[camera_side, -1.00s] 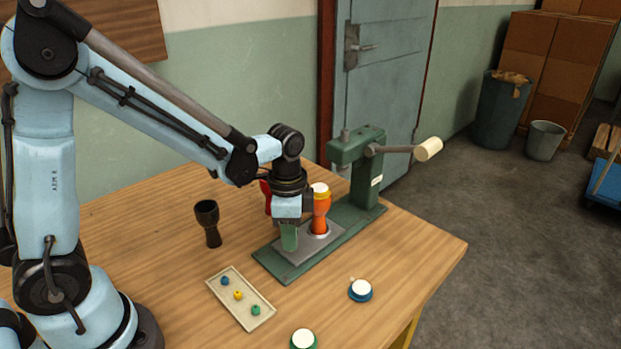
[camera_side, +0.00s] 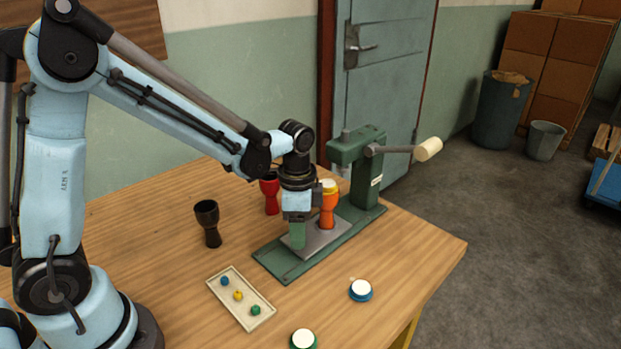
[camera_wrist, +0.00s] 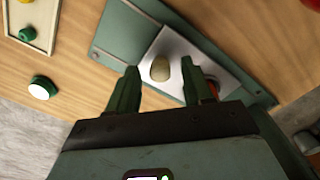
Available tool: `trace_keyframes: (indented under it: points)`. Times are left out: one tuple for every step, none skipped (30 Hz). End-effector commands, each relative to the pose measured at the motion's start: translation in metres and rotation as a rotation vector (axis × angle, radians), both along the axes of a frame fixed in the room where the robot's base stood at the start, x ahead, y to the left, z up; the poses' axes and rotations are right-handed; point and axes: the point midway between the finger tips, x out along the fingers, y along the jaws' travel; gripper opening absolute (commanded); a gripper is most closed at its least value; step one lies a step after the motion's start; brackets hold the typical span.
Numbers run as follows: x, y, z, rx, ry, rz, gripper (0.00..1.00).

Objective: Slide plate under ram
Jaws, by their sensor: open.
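The grey plate (camera_side: 326,238) lies on the press's green base (camera_side: 282,270). An orange drum (camera_side: 328,212) with a yellow band and white top stands upright on it. The ram (camera_side: 344,170) hangs from the green press head, to the right of and above the drum. My gripper (camera_side: 298,238) points down at the plate's near-left end. In the wrist view my gripper (camera_wrist: 160,72) is open, with the plate's cream knob (camera_wrist: 160,68) between its fingertips; contact is unclear. The plate (camera_wrist: 176,45) shows there too, while the drum is mostly hidden behind a finger.
A black goblet (camera_side: 208,224) and a red goblet (camera_side: 270,193) stand left of the press. A tray (camera_side: 262,318) with small coloured beads lies in front. A blue-rimmed white disc (camera_side: 360,290) and a green-rimmed one (camera_side: 303,339) lie near the table's front edge. The press lever (camera_side: 400,149) sticks out right.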

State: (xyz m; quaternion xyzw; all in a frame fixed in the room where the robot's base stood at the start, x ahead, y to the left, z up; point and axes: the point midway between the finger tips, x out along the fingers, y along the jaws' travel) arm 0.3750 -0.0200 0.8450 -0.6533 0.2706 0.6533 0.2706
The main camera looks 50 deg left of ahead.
Motion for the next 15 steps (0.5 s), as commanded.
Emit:
trace_keyframes:
  points:
    - [0.0, 0.0, 0.002, 0.0, 0.0, 0.0, 0.5]
    - [0.0, 0.0, 0.003, 0.0, 0.0, 0.0, 0.5]
    - [0.0, 0.0, 0.006, 0.0, 0.0, 0.0, 0.5]
    - [0.0, 0.0, 0.009, 0.0, 0.0, 0.0, 0.5]
    - [0.0, 0.0, 0.012, 0.0, 0.0, 0.0, 0.5]
    - [0.0, 0.0, 0.017, 0.0, 0.0, 0.0, 0.5]
    - [0.0, 0.0, 0.021, 0.0, 0.0, 0.0, 0.5]
    - [-0.001, 0.0, 0.026, 0.0, 0.0, 0.0, 0.5]
    - [0.0, 0.0, 0.032, 0.0, 0.0, 0.0, 0.5]
    - [0.0, 0.0, 0.037, 0.0, 0.0, 0.0, 0.5]
    - [0.0, 0.0, 0.042, 0.0, 0.0, 0.0, 0.5]
    - [-0.001, 0.0, 0.049, 0.0, 0.0, 0.0, 0.5]
    - [0.0, 0.0, 0.054, 0.0, 0.0, 0.0, 0.5]
    - [0.0, 0.0, 0.059, 0.0, 0.0, 0.0, 0.5]
    - [0.0, 0.0, 0.066, 0.0, 0.0, 0.0, 0.5]
